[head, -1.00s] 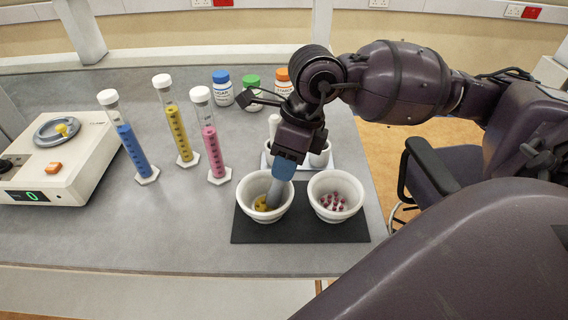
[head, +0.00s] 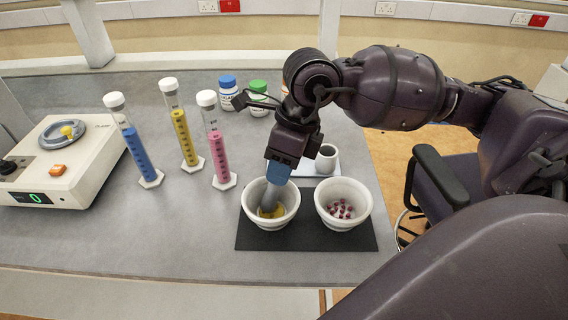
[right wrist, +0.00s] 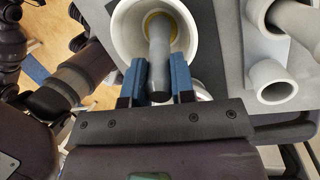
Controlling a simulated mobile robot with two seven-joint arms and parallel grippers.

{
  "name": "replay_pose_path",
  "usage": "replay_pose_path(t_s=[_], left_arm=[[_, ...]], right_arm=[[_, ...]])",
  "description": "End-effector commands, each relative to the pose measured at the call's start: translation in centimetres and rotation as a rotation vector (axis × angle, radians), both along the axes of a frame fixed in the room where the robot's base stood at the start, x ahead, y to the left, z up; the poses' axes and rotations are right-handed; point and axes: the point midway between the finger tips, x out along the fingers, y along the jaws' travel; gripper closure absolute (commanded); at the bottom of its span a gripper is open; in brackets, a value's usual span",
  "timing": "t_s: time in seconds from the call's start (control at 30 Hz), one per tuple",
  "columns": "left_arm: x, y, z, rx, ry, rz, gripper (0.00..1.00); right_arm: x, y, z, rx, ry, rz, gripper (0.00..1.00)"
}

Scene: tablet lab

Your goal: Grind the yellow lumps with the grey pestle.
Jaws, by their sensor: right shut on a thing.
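The grey pestle (right wrist: 159,60) is held between the blue fingers of my right gripper (right wrist: 158,82), which is shut on it. In the head view my right gripper (head: 280,172) is above the left white mortar (head: 257,210), and the pestle (head: 270,200) reaches down into that bowl. The yellow material (head: 276,211) lies at the bottom around the pestle's tip; how far it is broken up is hard to tell. The right white mortar (head: 328,213) holds several dark red and pale pieces (head: 341,209). My left gripper is not in view.
Both mortars stand on a black mat (head: 305,240). Behind them is a small white cup (head: 326,158). Measuring cylinders with blue (head: 138,153), yellow (head: 185,138) and pink (head: 219,157) contents stand to the left. A scale (head: 60,165) is at far left. The front table is clear.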

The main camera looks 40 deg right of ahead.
Motion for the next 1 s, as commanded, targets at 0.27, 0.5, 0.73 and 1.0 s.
replay_pose_path(t_s=[0.27, 0.5, 0.73, 1.0], left_arm=[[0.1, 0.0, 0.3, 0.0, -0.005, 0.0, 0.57], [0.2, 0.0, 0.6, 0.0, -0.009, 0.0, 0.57], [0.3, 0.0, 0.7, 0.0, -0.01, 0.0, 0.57], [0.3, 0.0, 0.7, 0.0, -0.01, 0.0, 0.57]], right_arm=[[-0.9, 0.5, 0.0, -0.001, 0.005, 0.003, 1.0], [-1.7, 0.1, 0.0, -0.003, 0.007, 0.001, 1.0], [-1.8, -0.4, 0.0, -0.003, 0.006, 0.0, 1.0], [-1.8, -1.1, 0.0, -0.001, 0.005, 0.001, 1.0]])
